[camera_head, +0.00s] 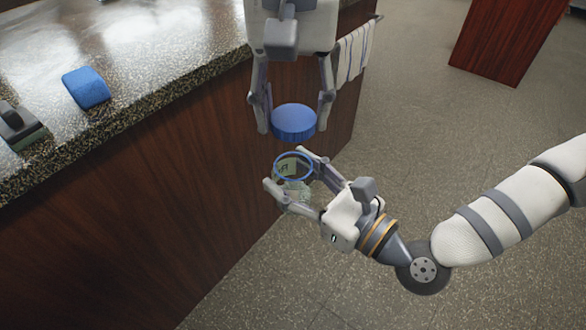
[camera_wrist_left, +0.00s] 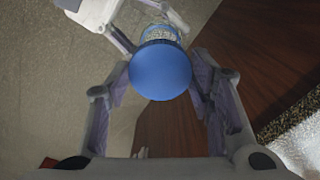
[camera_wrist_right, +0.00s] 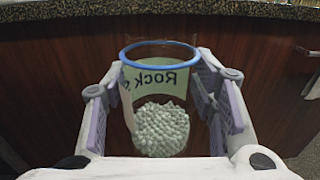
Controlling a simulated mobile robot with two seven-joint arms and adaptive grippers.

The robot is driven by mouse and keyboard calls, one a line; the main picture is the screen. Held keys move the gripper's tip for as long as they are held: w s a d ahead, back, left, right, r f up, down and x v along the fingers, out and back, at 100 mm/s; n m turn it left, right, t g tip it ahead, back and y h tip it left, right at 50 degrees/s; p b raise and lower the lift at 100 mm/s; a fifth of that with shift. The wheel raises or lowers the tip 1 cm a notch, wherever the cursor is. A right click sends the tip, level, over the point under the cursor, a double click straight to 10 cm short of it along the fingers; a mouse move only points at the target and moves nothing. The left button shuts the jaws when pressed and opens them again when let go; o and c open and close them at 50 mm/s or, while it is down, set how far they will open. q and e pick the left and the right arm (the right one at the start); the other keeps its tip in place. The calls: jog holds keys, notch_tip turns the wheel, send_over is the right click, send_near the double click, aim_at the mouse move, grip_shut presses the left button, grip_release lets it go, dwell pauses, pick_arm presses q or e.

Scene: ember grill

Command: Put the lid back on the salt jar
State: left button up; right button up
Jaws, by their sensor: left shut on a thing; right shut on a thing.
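The blue lid (camera_head: 294,122) is between the fingers of my left gripper (camera_head: 292,118), which is shut on it. In the left wrist view the round lid (camera_wrist_left: 160,71) fills the space between the fingertips. The salt jar (camera_head: 293,170) is clear with a blue rim and is open at the top. My right gripper (camera_head: 291,176) is shut on the jar, below the lid and apart from it. In the right wrist view the jar (camera_wrist_right: 160,90) stands upright, with a label reading "Rock" and white grains inside.
A granite counter (camera_head: 150,85) is on the left, with a blue object (camera_head: 86,88) and a dark-handled block (camera_head: 20,125) near its edge. A striped towel (camera_head: 353,52) hangs at the counter's end. Open floor (camera_head: 430,120) is on the right.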

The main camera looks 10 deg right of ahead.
aim_at(293, 148)
pick_arm(q)
jog(key=shift+f, duration=2)
jog(key=shift+f, duration=0.9)
jog(key=shift+f, duration=0.55)
